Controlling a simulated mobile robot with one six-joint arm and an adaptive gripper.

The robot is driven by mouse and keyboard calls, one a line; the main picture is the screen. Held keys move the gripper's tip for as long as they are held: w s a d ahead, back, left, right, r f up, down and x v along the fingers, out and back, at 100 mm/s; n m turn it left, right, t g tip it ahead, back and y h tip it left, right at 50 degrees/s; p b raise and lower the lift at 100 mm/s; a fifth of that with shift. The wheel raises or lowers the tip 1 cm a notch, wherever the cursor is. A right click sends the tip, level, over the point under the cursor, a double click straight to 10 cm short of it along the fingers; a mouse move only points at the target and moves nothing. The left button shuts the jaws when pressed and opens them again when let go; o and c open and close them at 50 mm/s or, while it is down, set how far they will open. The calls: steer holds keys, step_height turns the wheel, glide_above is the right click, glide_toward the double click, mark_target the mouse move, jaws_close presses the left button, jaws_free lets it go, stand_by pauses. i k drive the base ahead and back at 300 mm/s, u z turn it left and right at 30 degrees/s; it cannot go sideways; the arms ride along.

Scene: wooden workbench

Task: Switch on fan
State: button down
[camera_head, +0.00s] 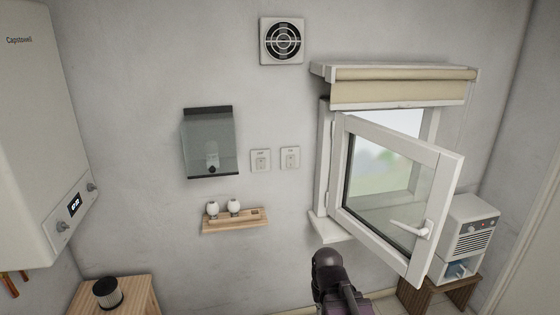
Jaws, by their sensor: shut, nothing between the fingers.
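A square white extractor fan (282,41) with a round dark grille is high on the back wall. Two white wall switches, a left one (261,160) and a right one (290,158), are side by side below it. Small labels show on them but are too small to read, and I cannot tell the switch positions. A dark part of my arm rises at the bottom centre, well below the switches. No gripper fingers can be made out.
An open window sash (390,200) swings into the room on the right. A glass-fronted box (210,145) hangs left of the switches, above a small wooden shelf (235,226). A boiler (30,120) is at left. A white appliance (475,228) stands at right.

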mark_target(289, 159)
steer(key=u, duration=0.05)
steer(key=k, duration=1.3)
steer(key=z, duration=0.4)
steer(key=i, duration=2)
steer(key=u, duration=0.55)
